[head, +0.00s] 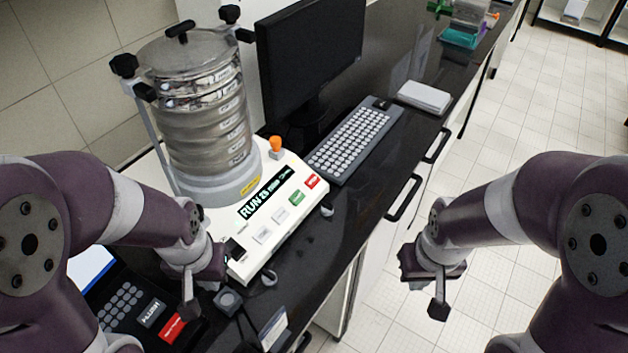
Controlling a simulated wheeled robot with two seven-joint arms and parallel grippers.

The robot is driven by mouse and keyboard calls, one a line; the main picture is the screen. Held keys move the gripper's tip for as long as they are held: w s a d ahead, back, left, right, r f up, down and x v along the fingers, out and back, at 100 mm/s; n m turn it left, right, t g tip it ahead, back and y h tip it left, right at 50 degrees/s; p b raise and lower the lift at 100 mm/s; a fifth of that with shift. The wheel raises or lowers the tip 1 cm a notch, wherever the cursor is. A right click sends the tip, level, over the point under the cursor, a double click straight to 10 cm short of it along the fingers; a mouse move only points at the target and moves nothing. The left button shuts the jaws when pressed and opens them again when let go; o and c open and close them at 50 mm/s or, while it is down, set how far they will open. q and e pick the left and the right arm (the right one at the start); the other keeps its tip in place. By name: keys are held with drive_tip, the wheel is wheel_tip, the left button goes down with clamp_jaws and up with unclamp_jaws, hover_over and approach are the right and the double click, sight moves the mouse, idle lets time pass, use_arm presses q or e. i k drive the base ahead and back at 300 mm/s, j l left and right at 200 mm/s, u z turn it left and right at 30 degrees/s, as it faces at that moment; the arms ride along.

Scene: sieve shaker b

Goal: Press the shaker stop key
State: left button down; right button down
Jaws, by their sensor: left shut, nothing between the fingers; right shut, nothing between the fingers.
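The sieve shaker (200,120) stands on the black bench with a stack of metal sieves clamped on it. Its white base carries a display (266,193) reading RUN and a number. Below the display is a row of keys: a red key (312,181) at the far right end, a green key (297,197) beside it, then white keys (271,225). The key lettering is too small to read surely. My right gripper (438,309) is shut and empty, over the floor in front of the bench.
An orange knob (276,144) stands on the shaker base. A keyboard (351,141) and a monitor (310,65) are behind to the right. Another device (128,306) with a keypad and a red key (172,328) is at lower left. Drawer handles (404,198) protrude from the bench front.

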sight(313, 179)
drive_tip(key=i+l+u, duration=0.15)
drive_tip(key=l, duration=0.2)
drive_tip(key=i+l+u, duration=0.1)
drive_tip(key=l, duration=0.25)
drive_tip(key=i+l+u, duration=0.15)
drive_tip(key=l, duration=0.25)
drive_tip(key=l+u, duration=0.15)
drive_tip(key=l, duration=0.2)
drive_tip(key=i+l+u, duration=0.15)
drive_tip(key=i+l, duration=0.2)
